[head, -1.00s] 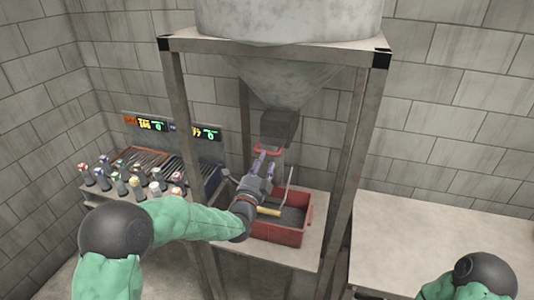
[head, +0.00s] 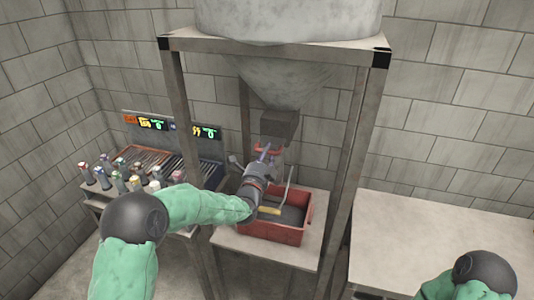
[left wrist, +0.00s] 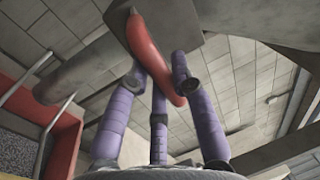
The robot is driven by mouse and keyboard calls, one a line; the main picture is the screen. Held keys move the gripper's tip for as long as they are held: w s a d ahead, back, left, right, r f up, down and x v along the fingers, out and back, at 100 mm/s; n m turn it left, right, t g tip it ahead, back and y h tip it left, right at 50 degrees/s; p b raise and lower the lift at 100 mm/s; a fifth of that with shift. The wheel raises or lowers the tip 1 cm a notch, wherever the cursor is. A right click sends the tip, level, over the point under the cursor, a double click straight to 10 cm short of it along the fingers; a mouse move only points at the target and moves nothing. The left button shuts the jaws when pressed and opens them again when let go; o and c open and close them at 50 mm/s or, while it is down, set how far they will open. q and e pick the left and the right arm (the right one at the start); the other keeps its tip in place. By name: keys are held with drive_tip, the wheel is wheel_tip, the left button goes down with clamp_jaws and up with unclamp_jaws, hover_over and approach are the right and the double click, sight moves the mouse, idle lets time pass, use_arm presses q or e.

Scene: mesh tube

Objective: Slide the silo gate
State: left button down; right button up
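The silo gate's red handle (head: 270,150) sits under the dark square outlet (head: 279,125) of the silo cone. In the left wrist view the handle (left wrist: 152,45) is a red bar running diagonally among my fingers. My left gripper (head: 263,156) reaches up to it from below. Its purple fingers (left wrist: 158,85) lie on both sides of the bar, very close to it. Whether they press on it cannot be told. The gate plate itself is mostly hidden. My right gripper is out of view; only part of that arm shows at bottom right.
A red bin (head: 286,232) with a yellow-handled tool (head: 270,210) stands on a shelf below the outlet. Metal frame posts (head: 345,170) flank the space. At left is a rack of several capped bottles (head: 120,178). A bare table (head: 440,245) stands at right.

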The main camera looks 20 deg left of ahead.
use_arm(q)
drive_tip(key=shift+s+f+b, duration=0.1)
drive_tip(key=shift+s+b, duration=0.4)
drive_tip(key=shift+b, duration=0.05)
drive_tip(key=shift+s+b, duration=0.35)
drive_tip(key=shift+s, duration=0.3)
drive_tip(key=c, duration=1.1)
unclamp_jaws()
drive_tip(key=shift+a, duration=0.1)
drive_tip(key=shift+o, duration=0.2)
drive_tip(key=s+f, duration=0.2)
drive_tip(key=s, duration=0.9)
drive_tip(key=shift+s+a, duration=0.15)
drive_tip(key=shift+s, duration=0.2)
